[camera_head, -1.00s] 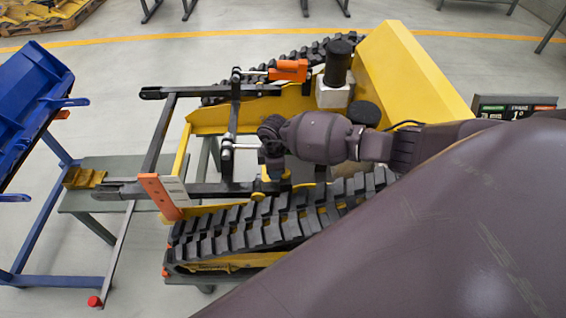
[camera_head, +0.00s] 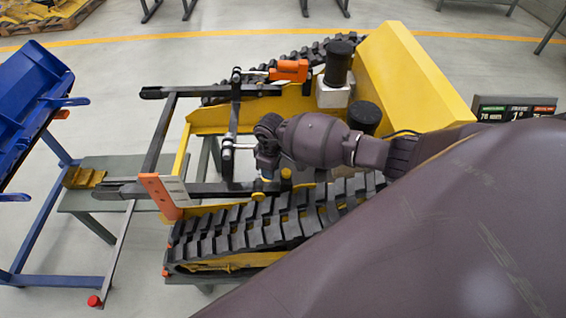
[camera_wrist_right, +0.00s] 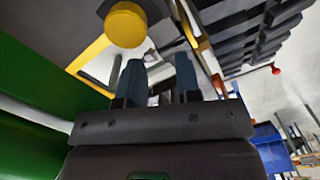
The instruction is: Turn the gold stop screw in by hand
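A gold round knob (camera_head: 286,173) shows beside my right gripper on the yellow tracked carrier (camera_head: 405,70). A second small gold piece (camera_head: 258,196) sits lower left, at the dark bar. I cannot tell which is the stop screw. A gold round head (camera_wrist_right: 126,25) shows in the right wrist view, above and left of my fingertips and apart from them. My right gripper (camera_wrist_right: 160,70) has its two fingers apart with nothing clearly between them. In the head view my right gripper (camera_head: 267,160) points down by the linkage, its fingertips mostly hidden. My left gripper is out of view.
Dark lift arms (camera_head: 160,135) and a silver rod (camera_head: 242,146) lie close to my gripper. An orange block (camera_head: 290,70) and a black cylinder (camera_head: 339,62) stand behind it. A rubber track (camera_head: 250,228) runs in front. A blue bucket (camera_head: 30,100) stands left.

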